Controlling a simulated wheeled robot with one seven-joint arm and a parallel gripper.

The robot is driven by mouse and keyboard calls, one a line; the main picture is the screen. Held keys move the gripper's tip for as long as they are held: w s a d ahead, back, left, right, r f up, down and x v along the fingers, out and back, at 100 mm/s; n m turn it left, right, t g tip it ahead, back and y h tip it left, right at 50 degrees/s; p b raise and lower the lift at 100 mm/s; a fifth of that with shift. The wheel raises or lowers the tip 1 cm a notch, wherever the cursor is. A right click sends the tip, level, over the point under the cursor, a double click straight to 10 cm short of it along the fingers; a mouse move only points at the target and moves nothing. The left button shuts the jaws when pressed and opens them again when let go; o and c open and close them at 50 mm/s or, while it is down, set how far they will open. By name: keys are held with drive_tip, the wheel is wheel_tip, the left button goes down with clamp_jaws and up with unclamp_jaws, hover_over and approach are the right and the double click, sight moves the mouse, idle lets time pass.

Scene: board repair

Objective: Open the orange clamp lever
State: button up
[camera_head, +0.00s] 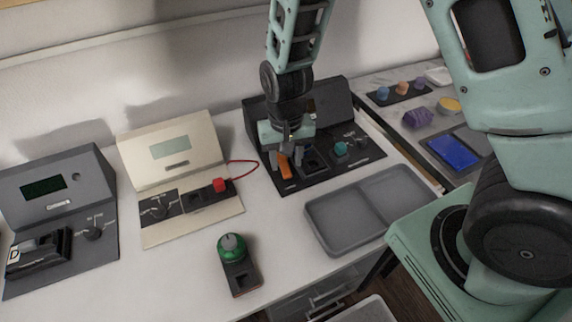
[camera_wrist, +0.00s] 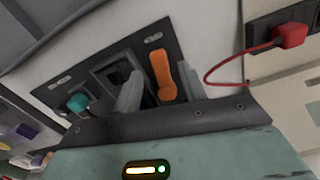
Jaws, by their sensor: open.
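The orange clamp lever (camera_head: 284,168) stands on the black panel of the dark device (camera_head: 355,161), just below my gripper (camera_head: 289,155) in the head view. In the wrist view the orange lever (camera_wrist: 163,76) shows upright between the two grey fingers of my gripper (camera_wrist: 160,78), closer to the right finger. The fingers are apart, and nothing is seen gripped. Whether a finger touches the lever I cannot tell. A dark square socket (camera_wrist: 118,73) and a teal knob (camera_wrist: 78,102) are beside the lever on the same panel.
A cream device (camera_head: 190,135) with a red plug (camera_head: 219,185) and red cable stands to the left. A grey device (camera_head: 60,190) is farther left. A grey tray (camera_head: 318,220) lies in front. A green-knobbed unit (camera_head: 240,278) sits near the table's front edge.

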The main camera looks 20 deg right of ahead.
drive_tip(key=shift+f, duration=1.15)
clamp_jaws()
drive_tip(key=shift+d+n, duration=0.45)
drive_tip(key=shift+n, duration=0.75)
